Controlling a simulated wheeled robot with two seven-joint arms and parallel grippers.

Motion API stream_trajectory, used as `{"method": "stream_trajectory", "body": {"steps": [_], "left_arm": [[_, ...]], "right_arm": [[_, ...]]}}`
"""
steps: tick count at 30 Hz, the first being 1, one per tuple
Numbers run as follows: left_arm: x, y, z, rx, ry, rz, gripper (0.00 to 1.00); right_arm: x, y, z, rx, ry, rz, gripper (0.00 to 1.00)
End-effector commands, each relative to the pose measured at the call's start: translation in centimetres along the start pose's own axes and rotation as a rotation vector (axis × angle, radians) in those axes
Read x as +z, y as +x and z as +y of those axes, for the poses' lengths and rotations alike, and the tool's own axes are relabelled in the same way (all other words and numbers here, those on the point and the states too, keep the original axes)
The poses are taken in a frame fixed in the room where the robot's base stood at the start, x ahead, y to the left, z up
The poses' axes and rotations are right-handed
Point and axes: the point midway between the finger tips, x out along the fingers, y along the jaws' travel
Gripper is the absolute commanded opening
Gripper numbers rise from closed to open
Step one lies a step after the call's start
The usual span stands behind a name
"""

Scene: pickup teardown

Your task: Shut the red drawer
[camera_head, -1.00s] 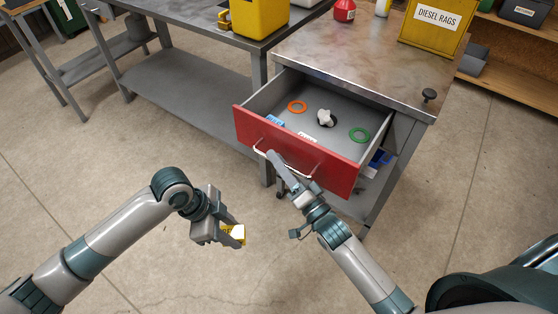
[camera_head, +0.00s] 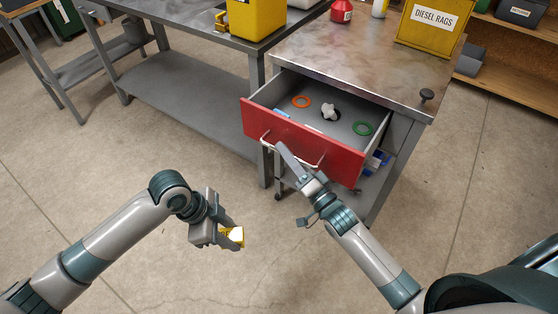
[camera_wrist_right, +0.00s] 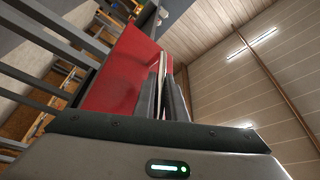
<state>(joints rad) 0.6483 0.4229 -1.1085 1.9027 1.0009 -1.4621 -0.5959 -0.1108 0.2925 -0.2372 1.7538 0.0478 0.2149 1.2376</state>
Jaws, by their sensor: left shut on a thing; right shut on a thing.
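The red drawer (camera_head: 303,143) stands part-way open under the metal-topped bench, its grey inside showing. A pale bar handle (camera_head: 315,163) runs along its front. My right gripper (camera_head: 281,147) is at the left part of this handle, shut on it. In the right wrist view the fingers (camera_wrist_right: 164,90) have a pale strip between them, against the drawer's red front (camera_wrist_right: 120,75). My left gripper (camera_head: 232,232) is shut on a small yellow and white thing (camera_head: 234,237), held low over the floor, away from the drawer.
In the drawer lie an orange ring (camera_head: 301,101), a green ring (camera_head: 362,128) and a white item (camera_head: 329,112). Blue items show below the drawer. The floor in front is clear.

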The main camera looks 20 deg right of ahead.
Motion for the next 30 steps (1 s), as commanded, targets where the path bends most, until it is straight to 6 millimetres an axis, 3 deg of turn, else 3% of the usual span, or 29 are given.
{"method": "stream_trajectory", "body": {"steps": [8,18,24,30], "left_arm": [[0.6,1.3,0.0,0.0,0.0,0.0,0.09],[1.8,4.4,0.0,0.0,0.0,0.0,0.09],[2.4,5.8,0.0,0.0,0.0,0.0,0.09],[2.6,6.3,0.0,0.0,0.0,0.0,0.09]], "right_arm": [[-5.6,2.3,4.2,0.0,-0.009,0.001,0.0],[-12.4,5.2,9.2,-0.001,-0.008,0.002,0.0],[-15.1,6.3,11.0,-0.001,-0.006,0.002,0.0],[-16.3,6.8,11.7,0.001,-0.002,0.002,0.0]]}}
